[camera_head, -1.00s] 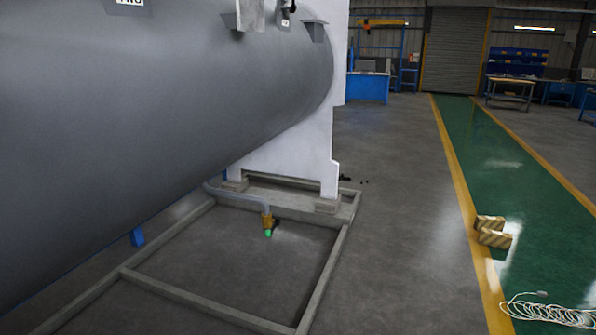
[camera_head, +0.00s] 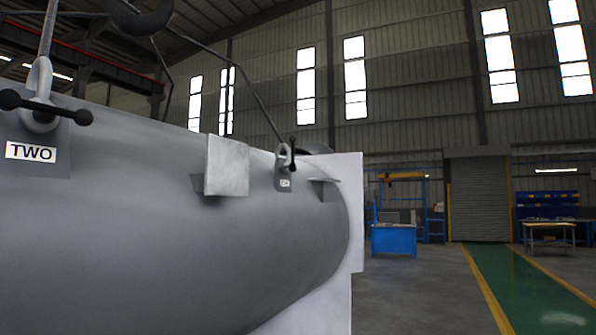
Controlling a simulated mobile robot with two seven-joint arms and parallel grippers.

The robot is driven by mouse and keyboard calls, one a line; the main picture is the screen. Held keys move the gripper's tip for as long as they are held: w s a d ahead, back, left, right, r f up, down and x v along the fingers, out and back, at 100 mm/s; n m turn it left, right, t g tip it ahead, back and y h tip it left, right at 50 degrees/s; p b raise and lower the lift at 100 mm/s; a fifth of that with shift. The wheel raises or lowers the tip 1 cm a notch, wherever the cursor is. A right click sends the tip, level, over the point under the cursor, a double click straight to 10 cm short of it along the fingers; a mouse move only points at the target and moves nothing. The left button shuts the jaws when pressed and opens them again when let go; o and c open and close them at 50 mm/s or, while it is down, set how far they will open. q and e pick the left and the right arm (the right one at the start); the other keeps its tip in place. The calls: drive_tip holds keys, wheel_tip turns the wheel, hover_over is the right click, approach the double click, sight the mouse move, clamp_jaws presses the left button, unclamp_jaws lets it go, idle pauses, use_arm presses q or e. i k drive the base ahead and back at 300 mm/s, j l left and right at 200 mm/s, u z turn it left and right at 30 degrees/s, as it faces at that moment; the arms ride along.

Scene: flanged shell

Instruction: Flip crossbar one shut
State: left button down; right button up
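A dark crossbar (camera_head: 45,106) with ball ends runs through a light eye fitting at the upper left of the big grey shell (camera_head: 150,245). The plate below it carries the label "TWO" (camera_head: 30,152). A second, smaller fitting (camera_head: 284,165) sits further along the shell's top, with a small label (camera_head: 285,183) too small to read. No fitting labelled "ONE" can be made out. Neither of my grippers is in view.
A square grey plate (camera_head: 227,167) juts from the shell between the two fittings. A white end panel (camera_head: 345,220) stands at the shell's right end. Open floor (camera_head: 410,290) and a green walkway (camera_head: 520,285) lie to the right. A blue workbench (camera_head: 394,240) stands further back.

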sight(292, 139)
drive_tip(key=i+l, duration=0.4)
drive_tip(key=i, duration=0.2)
drive_tip(key=i+l+u, duration=0.1)
drive_tip(key=i+l, duration=0.25)
drive_tip(key=i, duration=0.3)
drive_tip(key=i+l, duration=0.45)
drive_tip(key=i, duration=0.15)
drive_tip(key=i+l, duration=0.4)
drive_tip(key=i, duration=0.15)
drive_tip(key=i+u, duration=0.05)
